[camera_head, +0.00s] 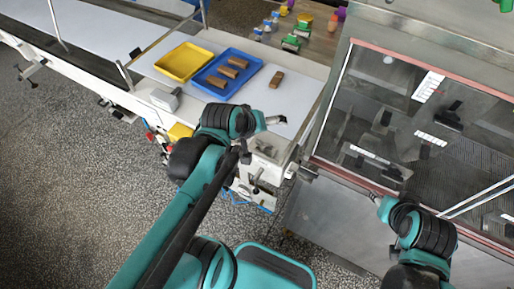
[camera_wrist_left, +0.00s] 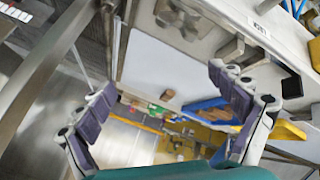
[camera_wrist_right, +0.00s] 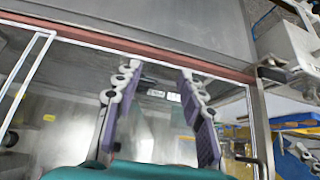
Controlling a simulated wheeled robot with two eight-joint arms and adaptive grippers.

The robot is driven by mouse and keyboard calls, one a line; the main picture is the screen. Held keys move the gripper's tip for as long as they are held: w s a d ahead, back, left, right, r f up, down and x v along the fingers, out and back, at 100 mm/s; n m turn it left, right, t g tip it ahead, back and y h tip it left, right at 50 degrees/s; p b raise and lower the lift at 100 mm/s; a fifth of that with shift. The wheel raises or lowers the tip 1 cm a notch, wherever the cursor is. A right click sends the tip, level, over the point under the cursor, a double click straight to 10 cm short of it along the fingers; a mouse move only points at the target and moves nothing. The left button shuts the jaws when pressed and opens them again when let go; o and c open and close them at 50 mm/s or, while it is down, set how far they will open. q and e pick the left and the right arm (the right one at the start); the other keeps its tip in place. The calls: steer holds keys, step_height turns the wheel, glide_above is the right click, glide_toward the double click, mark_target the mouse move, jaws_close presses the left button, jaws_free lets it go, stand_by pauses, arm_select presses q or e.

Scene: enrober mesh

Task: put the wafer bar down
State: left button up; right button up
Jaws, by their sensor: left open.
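A brown wafer bar (camera_head: 277,79) lies on the white table top, just right of the blue tray (camera_head: 256,63); it also shows in the left wrist view (camera_wrist_left: 168,94). Several similar brown bars (camera_head: 228,72) lie in the blue tray. My left gripper (camera_head: 278,120) is over the front part of the table, nearer to me than the lone bar. Its fingers (camera_wrist_left: 168,115) are spread with nothing between them. My right gripper (camera_head: 374,197) is at the front edge of the glass-covered machine. Its fingers (camera_wrist_right: 158,105) are apart and empty.
A yellow tray (camera_head: 184,61) stands left of the blue tray. Bare white table top (camera_head: 285,105) lies around the lone bar. The machine with a red-edged window (camera_head: 400,130) stands at the right. Small coloured items (camera_head: 291,43) stand behind the table.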

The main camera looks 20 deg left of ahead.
arm_select(q)
steer(key=s+d+f+m+y, duration=0.1)
steer(key=s+m, duration=0.5)
steer(key=shift+s+f+m, duration=0.2)
steer(key=shift+f+m, duration=0.2)
